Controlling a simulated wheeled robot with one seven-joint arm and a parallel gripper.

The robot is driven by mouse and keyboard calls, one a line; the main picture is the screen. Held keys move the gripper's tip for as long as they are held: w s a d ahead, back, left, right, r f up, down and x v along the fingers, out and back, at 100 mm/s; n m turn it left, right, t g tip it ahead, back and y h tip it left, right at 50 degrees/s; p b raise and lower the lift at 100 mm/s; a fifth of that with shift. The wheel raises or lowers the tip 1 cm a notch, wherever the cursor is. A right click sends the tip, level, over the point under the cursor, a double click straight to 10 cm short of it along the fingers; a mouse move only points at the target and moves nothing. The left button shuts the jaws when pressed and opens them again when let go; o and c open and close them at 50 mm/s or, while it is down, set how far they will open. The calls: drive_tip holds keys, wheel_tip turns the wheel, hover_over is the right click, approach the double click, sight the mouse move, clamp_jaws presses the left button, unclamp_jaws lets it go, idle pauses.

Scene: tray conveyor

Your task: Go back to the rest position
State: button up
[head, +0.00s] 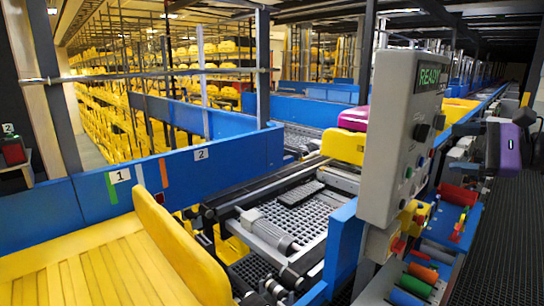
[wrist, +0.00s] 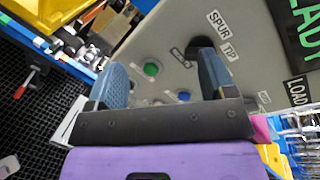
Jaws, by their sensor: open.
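My gripper (wrist: 160,75) is open in the wrist view, its two blue-grey fingers apart with nothing between them. Behind the fingers is the grey control panel (wrist: 180,45), with a green button (wrist: 151,68), a blue button (wrist: 184,96) and "SPUR", "TIP" and "LOAD" labels. In the head view my gripper (head: 467,140) is at the right, to the right of the panel (head: 400,135) and apart from it in the picture. The panel's display (head: 429,77) reads "READY" in green. I cannot tell the exact gap between fingers and panel.
Colored rollers (head: 415,283) and a red-handled clamp (head: 457,195) lie below my gripper. A black mesh surface (head: 510,240) fills the right.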

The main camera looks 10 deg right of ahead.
drive_tip(key=s+a+f+n+g+h, duration=0.2)
drive_tip(key=s+a+n+g+h, duration=0.3)
drive_tip(key=s+a+n+h, duration=0.6)
drive_tip(key=s+a+n, duration=0.2)
drive_tip(key=s+n, duration=0.3)
drive_tip(key=s, duration=0.1)
drive_tip(key=shift+a+f+g+h, duration=0.3)
drive_tip(key=shift+h, duration=0.1)
drive_tip(key=shift+s, duration=0.1)
idle(0.8)
